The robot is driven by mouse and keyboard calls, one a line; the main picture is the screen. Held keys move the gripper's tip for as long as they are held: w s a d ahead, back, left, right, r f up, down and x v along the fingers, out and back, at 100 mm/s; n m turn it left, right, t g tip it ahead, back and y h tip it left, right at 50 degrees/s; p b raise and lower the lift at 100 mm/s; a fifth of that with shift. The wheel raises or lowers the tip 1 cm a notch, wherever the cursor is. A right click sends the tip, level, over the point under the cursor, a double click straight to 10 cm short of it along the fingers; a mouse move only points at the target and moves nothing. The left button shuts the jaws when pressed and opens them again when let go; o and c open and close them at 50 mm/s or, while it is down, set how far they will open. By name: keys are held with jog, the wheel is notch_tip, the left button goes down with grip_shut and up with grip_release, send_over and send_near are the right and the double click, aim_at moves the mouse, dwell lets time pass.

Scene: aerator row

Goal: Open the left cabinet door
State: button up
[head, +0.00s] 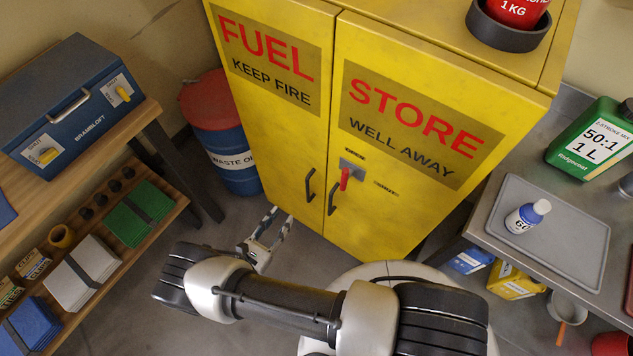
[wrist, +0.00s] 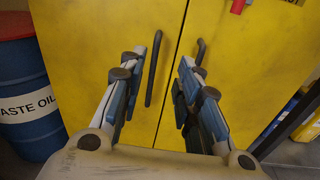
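The yellow cabinet stands with its left door (head: 275,110) and right door (head: 385,150) both shut. The left door's dark upright bar handle (head: 310,185) is near the middle seam. The right door's handle (head: 334,198) is just across the seam. A red lever (head: 346,178) hangs down from a grey plate on the right door. My gripper (head: 279,219) is low in front of the left door, open and empty. In the wrist view, the left handle (wrist: 153,70) appears between my gripper's fingers (wrist: 161,62), beyond the tips. The right handle (wrist: 200,52) is partly hidden behind the right finger.
A blue waste oil drum (head: 232,150) stands left of the cabinet, beside the left door. A wooden bench (head: 125,125) with a blue toolbox (head: 75,105) is further left. A grey table (head: 500,235) stands on the right. Grey floor shows before the left door.

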aim_at(307, 185)
notch_tip(307, 185, down, 4)
jog(key=s+d+n+t+y, duration=0.1)
jog(key=n+y, duration=0.1)
jog(key=b+x, duration=0.1)
jog(key=x, duration=1)
jog(key=r+b+x, duration=0.1)
jog(key=x, duration=0.5)
jog(key=shift+d+b, duration=0.15)
jog(key=shift+b, duration=0.2)
jog(key=shift+c, duration=0.5)
grip_shut()
jog(key=shift+s, duration=0.1)
